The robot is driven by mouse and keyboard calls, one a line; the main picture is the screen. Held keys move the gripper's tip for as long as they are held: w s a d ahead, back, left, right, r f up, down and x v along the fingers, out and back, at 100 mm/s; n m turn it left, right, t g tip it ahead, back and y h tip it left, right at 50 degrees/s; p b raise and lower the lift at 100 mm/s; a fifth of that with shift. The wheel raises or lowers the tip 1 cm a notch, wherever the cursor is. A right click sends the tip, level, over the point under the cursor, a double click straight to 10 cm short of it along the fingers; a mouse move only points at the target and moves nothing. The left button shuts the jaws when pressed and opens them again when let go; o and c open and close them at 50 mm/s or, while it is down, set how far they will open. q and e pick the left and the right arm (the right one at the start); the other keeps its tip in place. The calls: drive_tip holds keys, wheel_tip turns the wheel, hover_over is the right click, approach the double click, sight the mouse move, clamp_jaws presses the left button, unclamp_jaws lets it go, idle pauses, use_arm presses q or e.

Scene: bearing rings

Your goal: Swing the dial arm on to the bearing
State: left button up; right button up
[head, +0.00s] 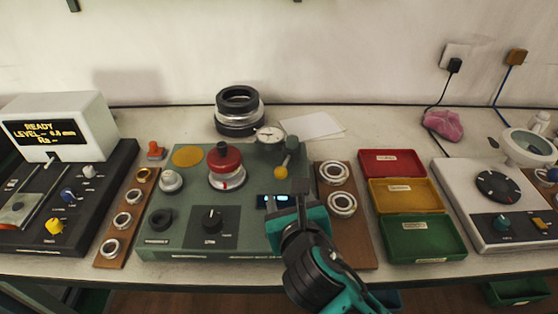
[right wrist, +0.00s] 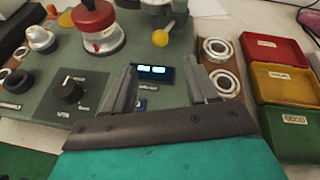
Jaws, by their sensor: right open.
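The dial gauge (head: 268,133), a round white face, is at the back of the green tester (head: 190,218), right of and behind the red-capped weight (head: 226,160). A post with a green knob (head: 291,143) stands beside it. A lever with a yellow ball (head: 281,172) points forward. The yellow ball (right wrist: 161,38) also shows in the right wrist view. The weight sits on a silver ring; whether that is the bearing I cannot tell. My right gripper (head: 288,208) is open and empty above the tester's front right, by the lit display (right wrist: 156,72), short of the ball. My left gripper is out of view.
Brown boards with bearing rings flank the tester, left (head: 115,248) and right (head: 363,252). Red (head: 391,154), yellow and green trays stand further right. Dark and silver rings (head: 240,108) are stacked behind the tester. A control knob (head: 212,216) stands on the tester's front.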

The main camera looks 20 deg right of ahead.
sight(282, 175)
drive_tip(key=shift+w+f, duration=0.1)
drive_tip(key=shift+w, duration=0.25)
drive_tip(key=b+x, duration=0.1)
drive_tip(key=x, duration=1)
drive_tip(key=shift+f, duration=0.1)
drive_tip(key=shift+w, duration=0.2)
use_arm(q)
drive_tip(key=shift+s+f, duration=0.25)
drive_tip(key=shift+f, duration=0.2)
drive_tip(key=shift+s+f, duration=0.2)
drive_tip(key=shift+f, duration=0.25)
use_arm(e)
drive_tip(key=shift+w+f, duration=0.1)
drive_tip(key=shift+w, duration=0.05)
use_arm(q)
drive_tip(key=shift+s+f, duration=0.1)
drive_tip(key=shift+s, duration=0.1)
use_arm(e)
clamp_jaws()
drive_tip(key=shift+d, duration=0.1)
